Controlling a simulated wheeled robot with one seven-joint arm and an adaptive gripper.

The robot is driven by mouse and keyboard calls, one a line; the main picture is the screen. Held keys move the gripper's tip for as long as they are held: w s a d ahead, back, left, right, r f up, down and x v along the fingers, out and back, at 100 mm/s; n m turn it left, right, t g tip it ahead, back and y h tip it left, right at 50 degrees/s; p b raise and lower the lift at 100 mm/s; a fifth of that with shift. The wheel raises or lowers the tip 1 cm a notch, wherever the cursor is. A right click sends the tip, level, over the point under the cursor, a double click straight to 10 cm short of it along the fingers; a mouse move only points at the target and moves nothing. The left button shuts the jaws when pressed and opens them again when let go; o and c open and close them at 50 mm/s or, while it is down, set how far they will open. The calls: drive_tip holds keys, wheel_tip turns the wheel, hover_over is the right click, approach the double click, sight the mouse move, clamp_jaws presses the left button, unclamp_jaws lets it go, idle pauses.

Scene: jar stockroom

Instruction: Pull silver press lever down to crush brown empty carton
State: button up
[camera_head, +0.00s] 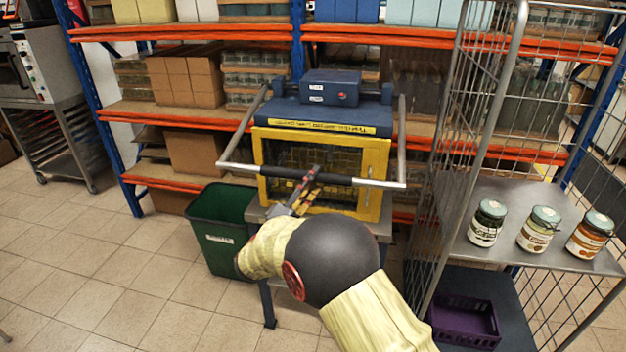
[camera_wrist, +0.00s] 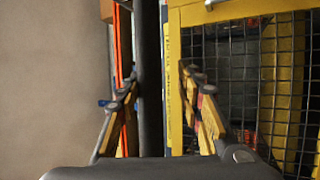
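The press (camera_head: 320,125) has a blue top and a yellow-framed mesh door (camera_head: 375,163). Its silver lever (camera_head: 237,136) is a U-shaped bar with arms rising on both sides and a black-sleeved crossbar (camera_head: 338,179) in front of the door. My gripper (camera_head: 312,174) is at the middle of this crossbar. In the wrist view my gripper (camera_wrist: 160,78) is open, its fingers on either side of the dark bar (camera_wrist: 149,80), with a gap on the right finger's side. The brown carton cannot be made out behind the mesh.
A green bin (camera_head: 221,240) stands left of the press. A wire cage trolley (camera_head: 470,130) stands close on the right, with several jars (camera_head: 540,228) on its shelf and a purple crate (camera_head: 463,318) below. Orange and blue racking (camera_head: 190,122) is behind. The left floor is clear.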

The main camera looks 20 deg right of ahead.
drive_tip(key=shift+a+r, duration=0.1)
drive_tip(key=shift+r, duration=0.1)
drive_tip(key=shift+a, duration=0.1)
drive_tip(key=v, duration=1.2)
